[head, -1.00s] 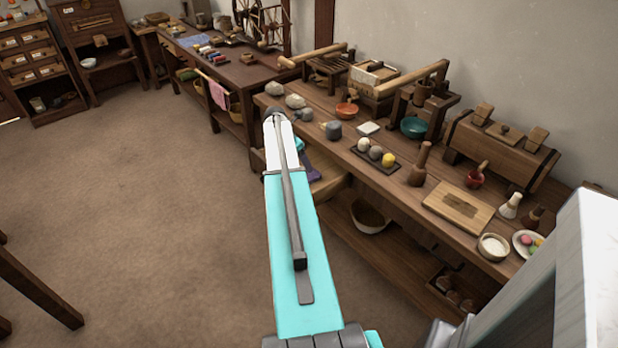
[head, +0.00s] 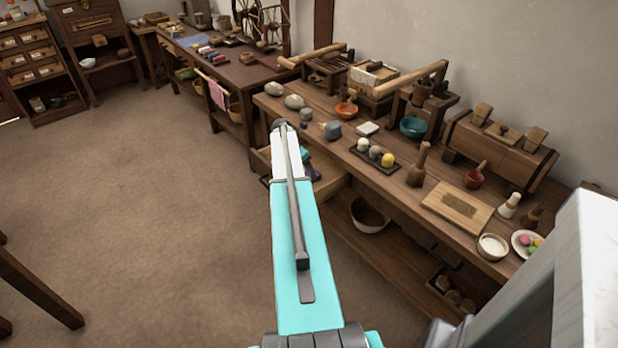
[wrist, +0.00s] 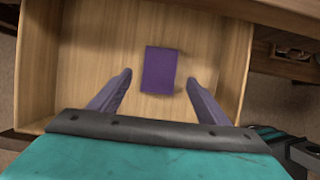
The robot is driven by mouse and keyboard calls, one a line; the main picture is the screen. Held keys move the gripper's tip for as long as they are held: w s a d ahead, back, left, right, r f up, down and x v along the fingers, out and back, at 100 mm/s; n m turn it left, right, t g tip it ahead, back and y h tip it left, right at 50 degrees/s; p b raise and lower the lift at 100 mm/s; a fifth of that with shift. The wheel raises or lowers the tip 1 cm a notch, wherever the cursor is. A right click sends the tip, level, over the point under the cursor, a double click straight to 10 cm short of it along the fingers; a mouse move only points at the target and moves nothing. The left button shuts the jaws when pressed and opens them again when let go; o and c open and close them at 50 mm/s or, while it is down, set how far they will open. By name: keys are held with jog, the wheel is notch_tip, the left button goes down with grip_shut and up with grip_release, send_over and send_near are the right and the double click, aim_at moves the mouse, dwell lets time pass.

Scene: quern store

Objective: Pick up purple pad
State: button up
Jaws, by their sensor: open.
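The purple pad (wrist: 160,70) is a small flat rectangle lying on the floor of an open wooden drawer (wrist: 60,75) in the wrist view. My gripper (wrist: 160,85) is open above the drawer, its two fingers spread left and right of the pad and apart from it. The pad lies a little beyond the fingertips in the picture. In the head view the open drawer (head: 332,186) juts from the workbench's front, and my arm hides much of it. I cannot make out the pad clearly there.
The workbench (head: 400,180) carries stones, bowls, a black tray (head: 365,160) of balls and a wooden board (head: 457,207) above the drawer. A white bowl (head: 369,214) stands on the lower shelf. The floor (head: 150,220) to the left is clear.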

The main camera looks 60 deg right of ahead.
aim_at(307, 175)
jog(key=x, duration=0.3)
jog(key=shift+d, duration=0.25)
jog(key=shift+f, duration=0.4)
jog(key=shift+d, duration=0.1)
jog(key=c, duration=1.1)
jog(key=shift+c, duration=0.2)
jog(key=shift+r, duration=0.2)
notch_tip(307, 175, up, 10)
jog(key=shift+f, duration=0.15)
